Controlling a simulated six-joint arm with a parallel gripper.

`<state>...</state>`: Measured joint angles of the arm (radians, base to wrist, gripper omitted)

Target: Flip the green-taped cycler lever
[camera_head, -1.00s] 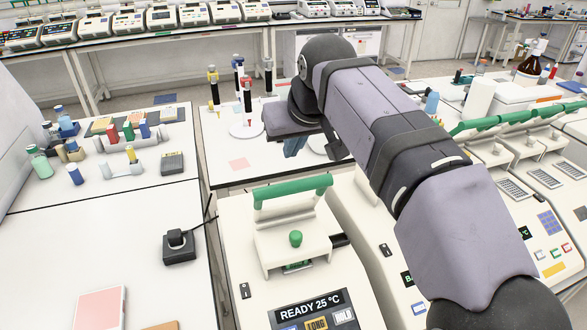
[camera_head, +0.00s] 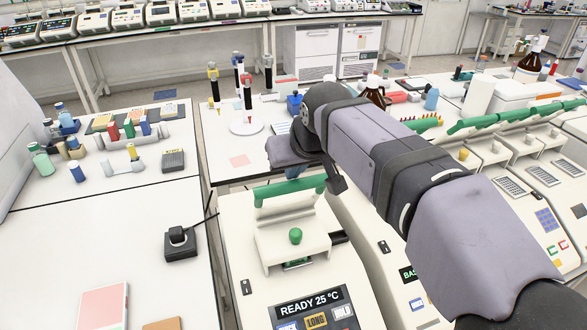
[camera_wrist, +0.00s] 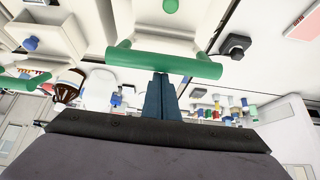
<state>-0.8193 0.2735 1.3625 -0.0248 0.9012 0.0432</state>
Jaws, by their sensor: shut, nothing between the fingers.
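The green-taped lever (camera_head: 290,190) is a green bar across the back top of the nearest white cycler (camera_head: 330,279), raised above its lid. A green knob (camera_head: 295,237) sits on the lid, and the display reads READY 25 °C. The lever also shows large in the wrist view (camera_wrist: 163,64). My gripper (camera_wrist: 161,82) has its blue fingers together and empty, with their tips at the bar's edge in the wrist view. I cannot tell whether they touch it. In the head view my gripper (camera_head: 296,172) is mostly hidden by my wrist, just behind the bar.
More cyclers with green bars (camera_head: 505,117) stand in a row to the right. A black socket box (camera_head: 180,243) with a cable lies to the left. A pipette stand (camera_head: 247,127) stands behind.

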